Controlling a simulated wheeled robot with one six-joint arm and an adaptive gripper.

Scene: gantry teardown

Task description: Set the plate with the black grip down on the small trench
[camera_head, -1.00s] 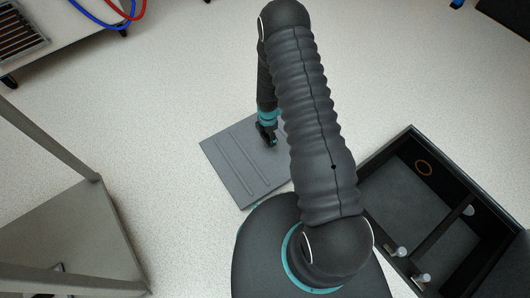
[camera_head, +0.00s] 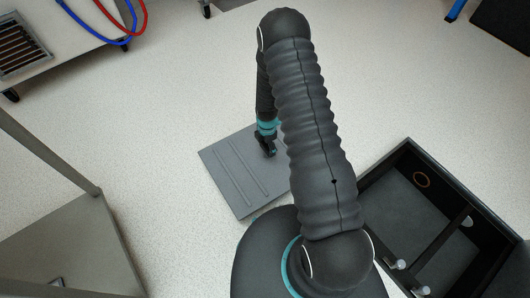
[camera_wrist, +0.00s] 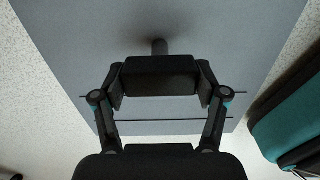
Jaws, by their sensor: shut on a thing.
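The plate (camera_head: 229,176) is a flat grey sheet with raised or grooved lines, held out left of my arm above the pale floor. Its height over the floor is hard to judge. My gripper (camera_head: 268,152) is at the plate's upper right part. In the wrist view, my gripper (camera_wrist: 160,82) is shut on the black grip (camera_wrist: 160,72), with a finger on each side. The plate (camera_wrist: 240,50) fills most of that view behind the grip. I cannot surely pick out the small trench; a dark rectangular area (camera_head: 506,24) shows at the far top right.
A black walled box with a divider (camera_head: 405,143) stands right of my base. A cart with a slatted part and blue and red hoses (camera_head: 128,28) is at top left. A grey frame (camera_head: 60,160) stands at lower left. The floor beyond the plate is clear.

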